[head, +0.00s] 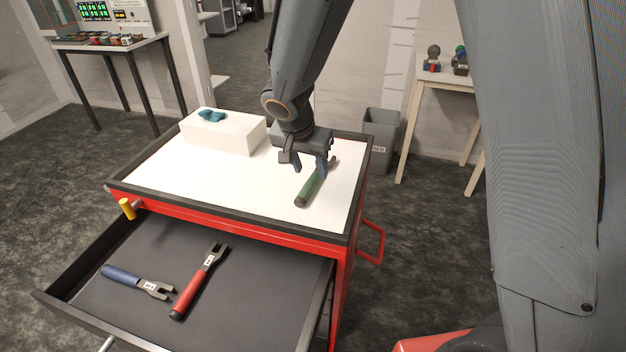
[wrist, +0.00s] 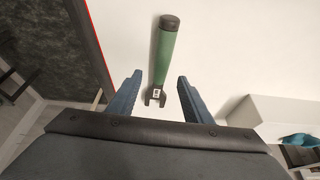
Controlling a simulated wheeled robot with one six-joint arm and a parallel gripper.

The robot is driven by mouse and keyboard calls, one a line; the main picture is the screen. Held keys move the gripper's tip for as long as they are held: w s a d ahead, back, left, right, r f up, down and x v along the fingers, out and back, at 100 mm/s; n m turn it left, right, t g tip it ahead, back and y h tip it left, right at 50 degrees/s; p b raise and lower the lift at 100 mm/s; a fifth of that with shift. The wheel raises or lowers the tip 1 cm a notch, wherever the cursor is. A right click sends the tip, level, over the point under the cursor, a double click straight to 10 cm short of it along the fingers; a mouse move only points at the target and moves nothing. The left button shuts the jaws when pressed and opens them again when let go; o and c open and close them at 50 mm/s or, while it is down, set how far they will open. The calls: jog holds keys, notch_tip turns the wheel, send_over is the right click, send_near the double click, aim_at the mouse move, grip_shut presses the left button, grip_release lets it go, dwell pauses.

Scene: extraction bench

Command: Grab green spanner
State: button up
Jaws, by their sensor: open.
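The green spanner (head: 309,188) lies on the white top of the red tool cart, near its right side. In the wrist view the green spanner (wrist: 164,60) has its dark handle end pointing away and its forked end toward my gripper. My gripper (head: 308,165) is over the forked end in the head view and partly hides it. In the wrist view my gripper (wrist: 157,88) is open, with the fork between its two blue fingers and a gap on each side. Nothing is held. I cannot tell the exact height of the fingers above the top.
A white box (head: 224,133) with a teal item (head: 211,115) stands at the back left of the cart top. The open drawer (head: 230,310) holds a blue spanner (head: 137,282) and a red spanner (head: 199,281). A raised dark rim (head: 230,216) edges the top. A grey bin (head: 381,140) stands behind.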

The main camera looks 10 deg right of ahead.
aim_at(312, 178)
jog(key=shift+p+x, duration=0.65)
jog(key=shift+x, duration=1.6)
jog(key=shift+a, duration=0.1)
grip_shut()
